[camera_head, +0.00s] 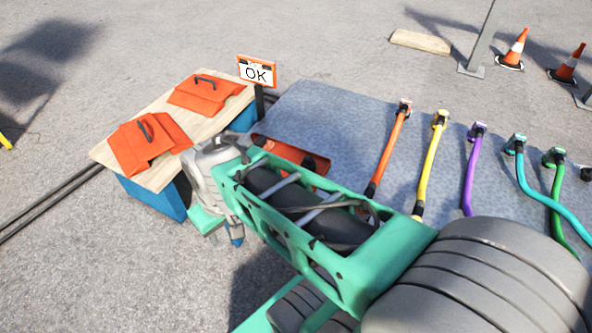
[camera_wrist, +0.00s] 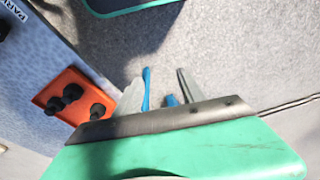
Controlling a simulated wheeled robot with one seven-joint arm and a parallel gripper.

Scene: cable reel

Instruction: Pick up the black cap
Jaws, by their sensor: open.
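Black caps (camera_wrist: 73,93) sit in a small orange tray (camera_wrist: 48,88) at the left of the wrist view; three dark round shapes show there. The tray also shows in the head view (camera_head: 283,150), partly hidden behind my arm, with one black cap (camera_head: 308,163) visible at its right end. My gripper (camera_wrist: 161,82) is open, with pale fingers and blue parts, and nothing shows between them. In the wrist view it is to the right of the tray, over grey pavement. In the head view only a blue tip of my gripper (camera_head: 236,234) shows below the wrist.
The tray lies on a grey-blue mat (camera_head: 330,110) with several coloured cables. A wooden-topped table (camera_head: 170,108) with orange folded covers stands left, beside an OK sign (camera_head: 257,73). Dark cables (camera_head: 50,203) cross the pavement. Cones (camera_head: 515,48) stand far right.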

